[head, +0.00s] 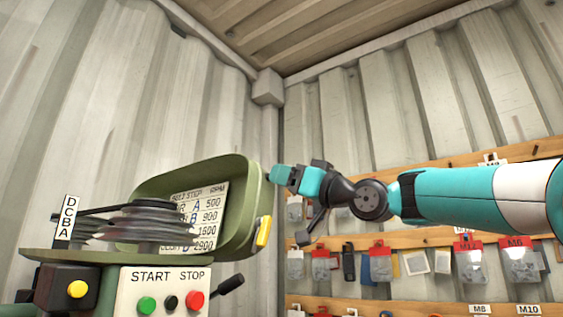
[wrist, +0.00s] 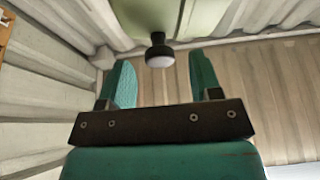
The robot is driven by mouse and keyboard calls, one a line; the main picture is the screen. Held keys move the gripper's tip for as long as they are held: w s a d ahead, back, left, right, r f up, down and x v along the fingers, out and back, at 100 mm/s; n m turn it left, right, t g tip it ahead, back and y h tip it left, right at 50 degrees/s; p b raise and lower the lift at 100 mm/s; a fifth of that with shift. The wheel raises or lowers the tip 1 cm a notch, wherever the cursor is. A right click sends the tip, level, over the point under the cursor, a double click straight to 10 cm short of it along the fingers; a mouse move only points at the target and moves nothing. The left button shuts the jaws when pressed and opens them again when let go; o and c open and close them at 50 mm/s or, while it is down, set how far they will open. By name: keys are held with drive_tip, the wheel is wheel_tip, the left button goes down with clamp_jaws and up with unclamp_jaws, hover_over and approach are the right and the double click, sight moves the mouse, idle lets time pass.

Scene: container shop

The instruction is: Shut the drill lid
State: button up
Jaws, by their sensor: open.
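The drill lid (head: 248,203) is green and stands open, tilted up behind the drill's belt pulleys (head: 150,222), with a speed chart on its inner face. A yellow piece (head: 263,231) sits on its right edge. My gripper (head: 281,175) is at the lid's upper right edge in the head view; whether it touches cannot be told. In the wrist view, my gripper (wrist: 160,62) has its teal fingers spread wide. A black knob with a pale end (wrist: 158,52) shows between the fingertips against the green lid (wrist: 148,18), with gaps on both sides.
Below the pulleys is a panel (head: 163,279) with START and STOP buttons; a black lever (head: 231,285) sticks out beside it. Wooden rails (head: 430,238) with hung packets line the right wall. The corrugated wall (head: 90,110) rises behind the drill. Space above the lid is clear.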

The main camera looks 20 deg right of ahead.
drive_tip(key=shift+p+x, duration=0.35)
drive_tip(key=shift+x, duration=0.85)
clamp_jaws()
drive_tip(key=shift+s, duration=0.1)
